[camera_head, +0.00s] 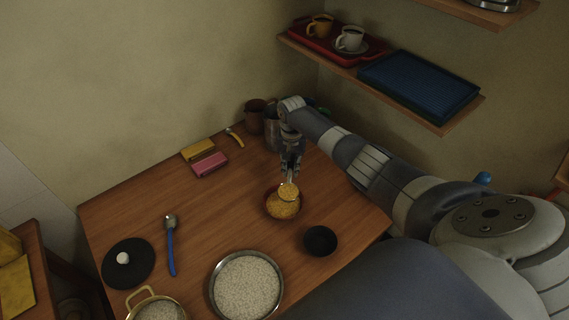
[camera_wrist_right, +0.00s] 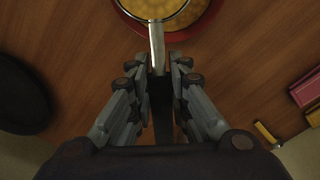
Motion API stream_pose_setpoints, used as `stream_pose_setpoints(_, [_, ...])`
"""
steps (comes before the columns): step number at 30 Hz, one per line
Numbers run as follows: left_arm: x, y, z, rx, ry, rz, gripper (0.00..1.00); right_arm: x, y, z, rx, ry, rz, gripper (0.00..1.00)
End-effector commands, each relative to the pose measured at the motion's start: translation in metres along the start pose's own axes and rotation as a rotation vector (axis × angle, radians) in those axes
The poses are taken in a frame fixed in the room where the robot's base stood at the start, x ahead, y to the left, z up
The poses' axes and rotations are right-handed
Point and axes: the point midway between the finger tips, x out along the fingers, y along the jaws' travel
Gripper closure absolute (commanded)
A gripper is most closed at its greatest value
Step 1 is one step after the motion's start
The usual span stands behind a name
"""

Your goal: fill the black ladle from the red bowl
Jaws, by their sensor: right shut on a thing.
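The red bowl (camera_head: 268,206) stands on the wooden table and holds yellow grains. My right gripper (camera_head: 290,174) is above its back edge, pointing down. It is shut on the handle of the black ladle (camera_head: 289,190). In the right wrist view the ladle's handle (camera_wrist_right: 158,100) is dark between the fingers and its neck is bare metal. The ladle's round cup lies over the red bowl (camera_wrist_right: 196,30) and shows yellow grains inside its rim. I cannot tell whether the cup touches the grains in the bowl. My left gripper is out of view.
A small black bowl (camera_head: 320,240) and a metal pan of pale grains (camera_head: 246,286) are nearby. A blue-handled spoon (camera_head: 171,250) and black disc (camera_head: 128,264) lie left. Yellow and pink blocks (camera_head: 210,165) and metal pots (camera_head: 274,128) are behind. A shelf (camera_head: 437,122) overhangs right.

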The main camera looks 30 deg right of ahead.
Motion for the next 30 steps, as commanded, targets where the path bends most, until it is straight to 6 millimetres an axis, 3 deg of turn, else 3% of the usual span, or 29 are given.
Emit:
stream_pose_setpoints(11, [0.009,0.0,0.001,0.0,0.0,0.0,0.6,0.001,-0.029,0.004,0.0,0.001,-0.003,1.0])
stream_pose_setpoints(22, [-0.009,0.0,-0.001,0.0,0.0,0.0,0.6,-0.001,0.0,0.0,-0.001,0.001,-0.003,1.0])
stream_pose_setpoints(30, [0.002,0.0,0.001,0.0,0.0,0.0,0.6,0.002,-0.027,0.003,-0.002,0.001,-0.005,1.0])
